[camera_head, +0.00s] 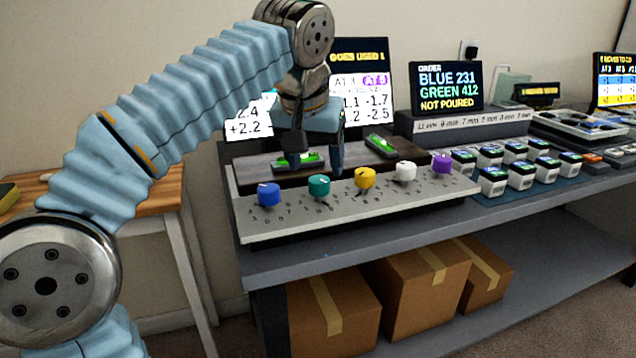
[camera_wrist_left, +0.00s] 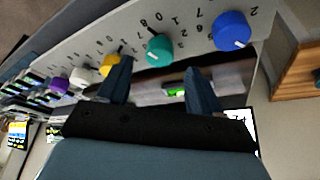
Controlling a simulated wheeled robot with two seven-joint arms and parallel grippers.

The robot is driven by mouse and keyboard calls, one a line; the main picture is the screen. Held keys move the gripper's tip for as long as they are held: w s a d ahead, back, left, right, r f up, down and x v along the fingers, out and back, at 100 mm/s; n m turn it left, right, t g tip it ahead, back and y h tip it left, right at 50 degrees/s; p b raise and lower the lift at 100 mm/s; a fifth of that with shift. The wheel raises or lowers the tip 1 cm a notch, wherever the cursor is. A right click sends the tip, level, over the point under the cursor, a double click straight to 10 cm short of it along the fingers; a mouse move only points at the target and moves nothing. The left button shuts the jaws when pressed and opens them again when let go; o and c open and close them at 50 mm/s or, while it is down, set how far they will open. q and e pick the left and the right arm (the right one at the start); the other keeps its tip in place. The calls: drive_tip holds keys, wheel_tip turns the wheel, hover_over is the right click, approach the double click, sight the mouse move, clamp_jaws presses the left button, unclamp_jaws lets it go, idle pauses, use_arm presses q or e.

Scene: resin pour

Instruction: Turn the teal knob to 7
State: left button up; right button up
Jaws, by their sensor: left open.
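The teal knob (camera_head: 318,187) is second from the left in the row on the sloped grey panel (camera_head: 262,228). It has a white pointer mark and a printed number scale; I cannot tell which number it points to. My left gripper (camera_head: 314,165) is open and empty, just above and behind the teal knob. In the left wrist view the teal knob (camera_wrist_left: 158,50) shows between and slightly beyond the fingertips of my left gripper (camera_wrist_left: 158,70), with gaps on both sides. My right gripper is not in view.
A blue knob (camera_head: 268,194) and a yellow knob (camera_head: 365,178) flank the teal one; white (camera_head: 405,171) and purple (camera_head: 442,163) knobs sit further right. Green level vials (camera_head: 381,145) lie behind the panel. An order screen (camera_head: 446,87) reads blue 231, green 412, not poured.

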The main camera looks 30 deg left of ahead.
sight(319, 179)
use_arm(q)
drive_tip(key=x, duration=0.4)
drive_tip(key=shift+w+f+b, duration=0.1)
drive_tip(key=shift+f+b, duration=0.05)
drive_tip(key=shift+b, duration=0.15)
drive_tip(key=c, duration=1.1)
drive_tip(key=shift+o, duration=0.2)
drive_tip(key=shift+n, duration=0.4)
drive_tip(key=n+y+p, duration=0.1)
drive_tip(key=n, duration=0.1)
drive_tip(key=shift+d+n, duration=0.1)
drive_tip(key=shift+n, duration=0.2)
drive_tip(key=shift+w+n+g+y+p, duration=0.1)
drive_tip(key=shift+n+g+y+p, duration=0.3)
drive_tip(key=shift+n, duration=0.7)
drive_tip(key=shift+n+g+y+p, duration=0.3)
drive_tip(key=shift+n+y+p, duration=0.15)
drive_tip(key=shift+n, duration=0.65)
